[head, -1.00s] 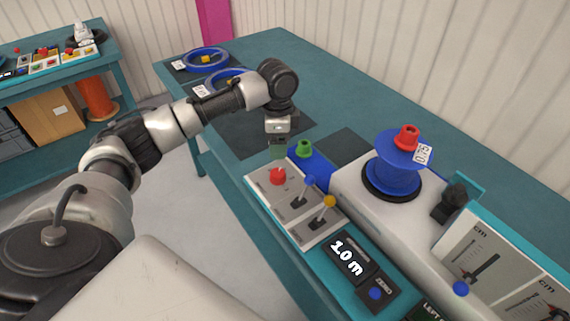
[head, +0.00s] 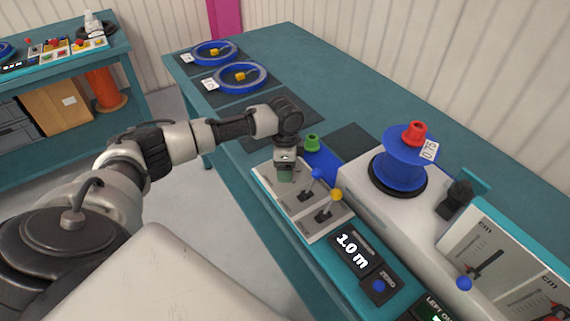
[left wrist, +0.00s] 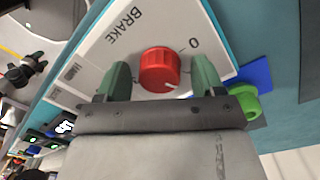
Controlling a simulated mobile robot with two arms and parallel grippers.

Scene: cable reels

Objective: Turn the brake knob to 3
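The red brake knob (left wrist: 160,70) sits on the white panel (left wrist: 95,75), beside the printed word BRAKE and scale marks, with a 0 legible. Its white pointer line faces the lower right of the left wrist view. My left gripper (left wrist: 162,80) is open, with its two green fingers on either side of the knob; I cannot tell whether they touch it. In the head view my left gripper (head: 285,175) is over the panel and hides the knob. My right gripper is not in view.
The panel also has a blue-tipped lever (head: 315,174) and a yellow-tipped lever (head: 336,194). A display (head: 352,251) reads 1.0 m. A green knob (head: 312,142) and a blue reel (head: 398,170) with a red cap stand close by. Blue rings (head: 242,77) lie further back.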

